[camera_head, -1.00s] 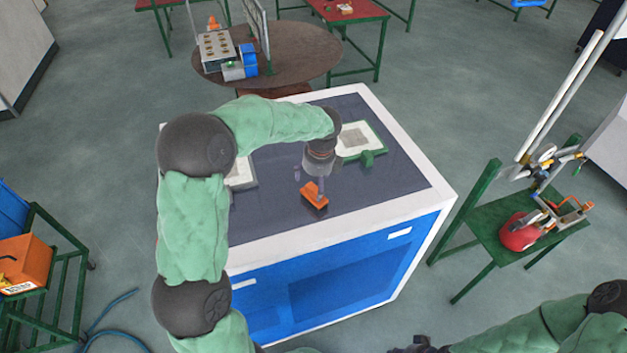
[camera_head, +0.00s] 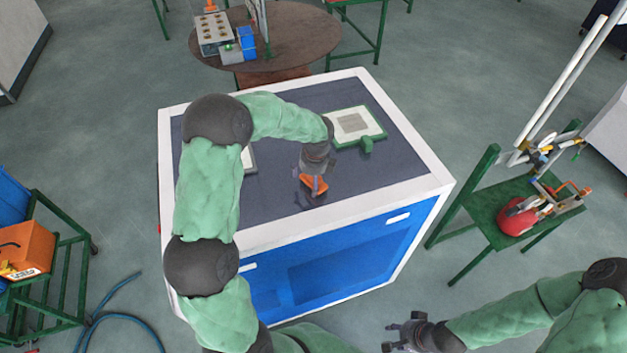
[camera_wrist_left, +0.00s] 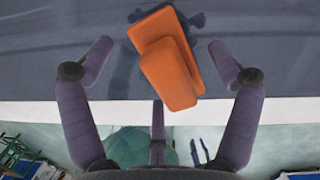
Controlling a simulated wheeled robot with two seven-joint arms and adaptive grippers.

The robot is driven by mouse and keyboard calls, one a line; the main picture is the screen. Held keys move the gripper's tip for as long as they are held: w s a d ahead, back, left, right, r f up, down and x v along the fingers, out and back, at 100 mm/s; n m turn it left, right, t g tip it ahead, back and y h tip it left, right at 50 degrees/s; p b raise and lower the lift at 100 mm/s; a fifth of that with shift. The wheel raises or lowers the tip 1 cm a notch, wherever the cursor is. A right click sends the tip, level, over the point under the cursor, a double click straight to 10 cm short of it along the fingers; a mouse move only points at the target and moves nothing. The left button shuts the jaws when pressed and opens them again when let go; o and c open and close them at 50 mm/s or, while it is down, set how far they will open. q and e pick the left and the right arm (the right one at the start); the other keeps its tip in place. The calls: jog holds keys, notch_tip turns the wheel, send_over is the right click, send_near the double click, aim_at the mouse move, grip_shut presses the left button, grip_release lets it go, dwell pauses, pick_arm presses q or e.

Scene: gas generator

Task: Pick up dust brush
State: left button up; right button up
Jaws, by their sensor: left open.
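The orange dust brush (camera_head: 314,184) lies on the dark top of the blue and white workbench (camera_head: 440,183). In the left wrist view the brush (camera_wrist_left: 168,75) shows as an orange block with a raised handle part, slightly tilted in the picture. My left gripper (camera_head: 313,178) is right above it, pointing down. Its fingers (camera_wrist_left: 158,52) are spread on both sides of the brush, with gaps on both sides, and hold nothing. The gripper partly hides the brush in the head view. My right gripper (camera_head: 398,332) is low at the bottom right, away from the bench, with fingers apart and empty.
A green-framed panel (camera_head: 372,116) lies on the bench behind the gripper. Another light panel (camera_head: 248,158) is partly hidden by my left arm. A green stand with a red device (camera_head: 517,216) is at the right. The bench top around the brush is clear.

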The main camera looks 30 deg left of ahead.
pick_arm(q)
jog(key=shift+w+a+f, duration=0.15)
jog(key=shift+a+f, duration=0.05)
jog(key=shift+f, duration=0.6)
jog(key=shift+c, duration=0.6)
jog(key=c, duration=1.3)
jog(key=shift+r, duration=0.15)
jog(key=shift+r, duration=0.6)
jog(key=d+r, duration=0.1)
jog(key=r, duration=0.1)
jog(key=s+d+r+b, duration=0.1)
jog(key=d+r, duration=0.1)
jog(key=r, duration=0.1)
jog(key=s+d+r+b, duration=0.1)
jog(key=r, duration=0.1)
jog(key=shift+s+d+r, duration=0.15)
jog(key=shift+d+r, duration=0.2)
jog(key=s+d+r, duration=0.1)
jog(key=d, duration=0.1)
jog(key=s+d+r+b, duration=0.1)
jog(key=s+d, duration=0.1)
jog(key=d, duration=0.1)
jog(key=s+d+r, duration=0.1)
jog(key=d+r, duration=0.1)
jog(key=shift+s+d, duration=0.15)
jog(key=shift+d, duration=0.25)
